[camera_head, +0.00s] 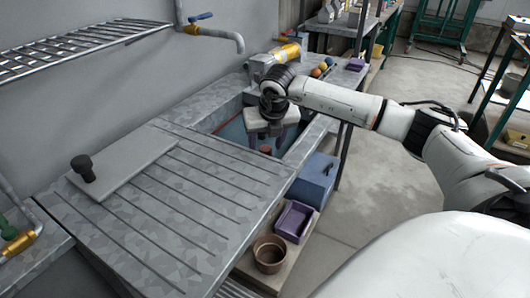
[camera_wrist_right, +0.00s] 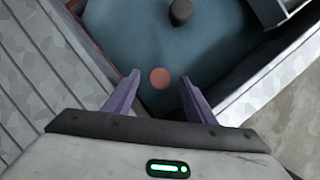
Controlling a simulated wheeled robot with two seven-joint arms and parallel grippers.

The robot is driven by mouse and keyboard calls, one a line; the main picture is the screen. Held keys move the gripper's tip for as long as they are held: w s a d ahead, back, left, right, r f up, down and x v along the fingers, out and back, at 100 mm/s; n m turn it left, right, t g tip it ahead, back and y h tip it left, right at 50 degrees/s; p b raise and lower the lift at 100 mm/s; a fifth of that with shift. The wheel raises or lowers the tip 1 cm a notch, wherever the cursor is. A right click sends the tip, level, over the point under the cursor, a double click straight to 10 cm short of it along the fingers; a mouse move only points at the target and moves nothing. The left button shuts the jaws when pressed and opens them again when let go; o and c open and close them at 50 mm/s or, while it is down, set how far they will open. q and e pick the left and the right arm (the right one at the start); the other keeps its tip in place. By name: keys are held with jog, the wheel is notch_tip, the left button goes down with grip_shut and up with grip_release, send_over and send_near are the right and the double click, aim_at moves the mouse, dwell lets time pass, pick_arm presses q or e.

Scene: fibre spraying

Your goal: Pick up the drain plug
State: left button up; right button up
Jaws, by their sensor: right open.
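A small reddish-brown round piece, which looks like the drain plug (camera_wrist_right: 160,78), is in the blue-grey sink basin (camera_wrist_right: 118,30). In the right wrist view it appears between my fingertips. In the head view the plug (camera_head: 265,149) shows just below my right gripper (camera_head: 267,141). My right gripper (camera_wrist_right: 160,79) is open, points down into the basin and has purple fingers on either side of the plug. Nothing is clasped. I cannot tell the exact height gap between fingertips and plug. My left gripper is not in view.
A dark cylinder (camera_wrist_right: 181,12) stands farther along the basin. The grey ribbed drainboard (camera_head: 190,200) lies left of the sink, with a flat board (camera_head: 125,165) and a black knob-like piece (camera_head: 83,168) on it. The tap (camera_head: 225,37) hangs behind. The basin walls are close around my gripper.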

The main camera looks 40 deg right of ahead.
aim_at(265, 148)
jog(key=x, duration=0.3)
jog(key=shift+f, duration=0.2)
jog(key=c, duration=1.2)
jog(key=shift+o, duration=0.2)
jog(key=shift+r, duration=0.15)
notch_tip(265, 148, up, 10)
jog(key=shift+f, duration=0.1)
